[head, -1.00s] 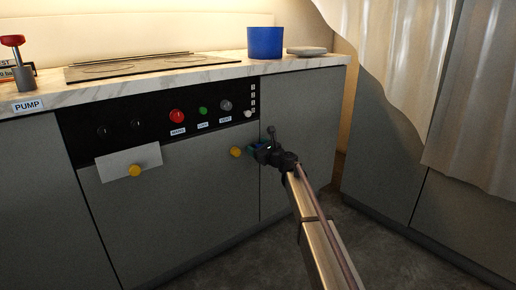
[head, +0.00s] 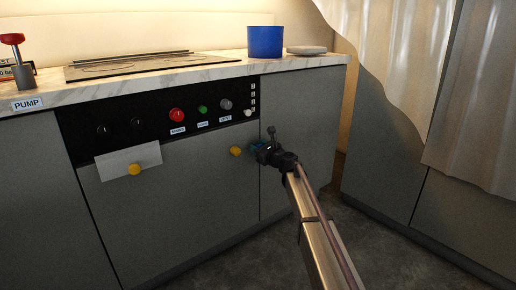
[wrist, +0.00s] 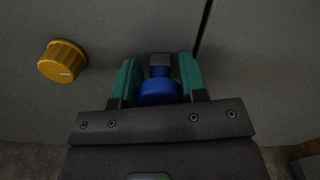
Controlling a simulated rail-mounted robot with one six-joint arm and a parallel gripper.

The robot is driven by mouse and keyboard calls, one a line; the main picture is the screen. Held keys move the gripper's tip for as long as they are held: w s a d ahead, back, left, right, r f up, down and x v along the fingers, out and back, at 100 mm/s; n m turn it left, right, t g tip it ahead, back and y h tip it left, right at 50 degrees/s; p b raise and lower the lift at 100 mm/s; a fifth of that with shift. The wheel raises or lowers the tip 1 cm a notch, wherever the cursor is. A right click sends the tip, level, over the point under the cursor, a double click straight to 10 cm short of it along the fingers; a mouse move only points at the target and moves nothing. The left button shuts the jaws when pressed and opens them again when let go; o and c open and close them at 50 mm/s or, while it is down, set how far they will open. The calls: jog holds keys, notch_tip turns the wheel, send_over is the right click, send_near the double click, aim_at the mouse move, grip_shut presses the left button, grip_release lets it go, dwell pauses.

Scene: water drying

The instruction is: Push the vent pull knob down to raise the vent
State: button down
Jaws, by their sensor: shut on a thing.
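My gripper (head: 255,147) is at the cabinet front below the right end of the black control panel (head: 158,122). In the wrist view its two teal fingers (wrist: 158,72) are on either side of a round blue knob (wrist: 160,92), shut on it. The knob sits in front of a small grey block (wrist: 160,62) near the cabinet face. I cannot tell from a label that it is the vent pull knob. In the head view the gripper mostly hides it. A grey knob (head: 225,104) on the panel has a small label below it.
A yellow knob (head: 235,151) is just left of my gripper and also shows in the wrist view (wrist: 62,61). Another yellow knob (head: 135,169) is farther left by a white sheet (head: 120,160). A blue pot (head: 265,42) stands on the counter. The floor at right is clear.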

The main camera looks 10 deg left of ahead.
notch_tip(320, 180, down, 12)
jog(key=b, duration=1.1)
jog(key=shift+f+b, duration=0.2)
jog(key=shift+b, duration=0.1)
jog(key=shift+s+r, duration=0.1)
jog(key=shift+r, duration=0.2)
jog(key=c, duration=0.7)
grip_release()
jog(key=shift+f, duration=0.1)
jog(key=shift+o, duration=0.2)
jog(key=v, duration=1)
jog(key=shift+s+d, duration=0.25)
